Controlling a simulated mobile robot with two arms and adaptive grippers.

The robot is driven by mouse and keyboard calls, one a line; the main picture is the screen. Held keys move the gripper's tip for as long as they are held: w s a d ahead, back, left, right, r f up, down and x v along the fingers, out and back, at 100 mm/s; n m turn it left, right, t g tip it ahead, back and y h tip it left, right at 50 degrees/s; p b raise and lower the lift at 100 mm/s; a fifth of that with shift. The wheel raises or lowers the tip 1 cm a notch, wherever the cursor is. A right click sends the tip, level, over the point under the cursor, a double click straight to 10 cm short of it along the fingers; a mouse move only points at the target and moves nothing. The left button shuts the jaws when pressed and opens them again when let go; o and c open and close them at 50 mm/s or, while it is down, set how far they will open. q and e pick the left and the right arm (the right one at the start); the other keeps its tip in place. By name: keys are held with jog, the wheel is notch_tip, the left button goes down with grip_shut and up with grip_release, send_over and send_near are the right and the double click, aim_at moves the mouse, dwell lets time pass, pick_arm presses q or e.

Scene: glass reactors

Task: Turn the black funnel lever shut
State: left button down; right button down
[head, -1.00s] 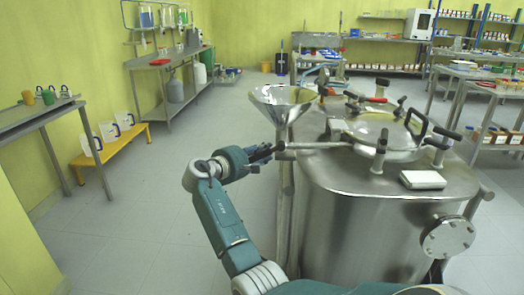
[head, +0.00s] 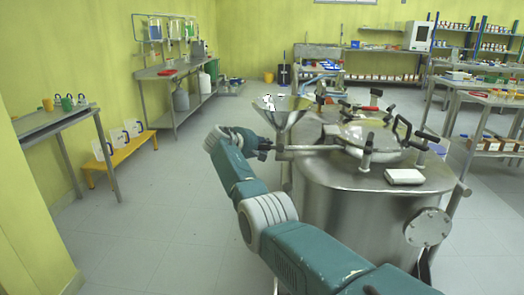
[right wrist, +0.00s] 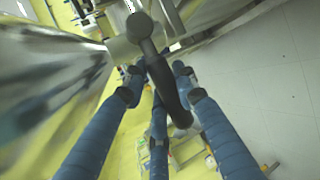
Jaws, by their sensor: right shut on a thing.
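The steel funnel (head: 281,112) stands at the left side of the steel reactor (head: 345,210). A pipe runs from the reactor lid to the funnel's stem. My right gripper (head: 262,149) is at the left end of this pipe, just below the funnel cone. In the right wrist view, the black lever (right wrist: 163,80) lies between the blue fingers of my right gripper (right wrist: 158,82), which are shut on it. The lever's round hub sits on a metal valve body at the top. In the head view the lever is mostly hidden by the gripper. My left gripper is not in view.
A steel side table (head: 50,120) and a yellow bench (head: 120,155) stand at the left. The floor between them and the reactor is clear.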

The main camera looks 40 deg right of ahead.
dwell(0.7)
jog(key=c, duration=1.6)
grip_release()
jog(key=shift+r, duration=0.1)
jog(key=shift+s+a+r, duration=0.1)
jog(key=shift+a+r, duration=0.15)
jog(key=shift+a, duration=0.25)
jog(key=v, duration=1)
jog(key=shift+s+a+r, duration=0.2)
jog(key=shift+s+a, duration=0.05)
jog(key=shift+s, duration=0.05)
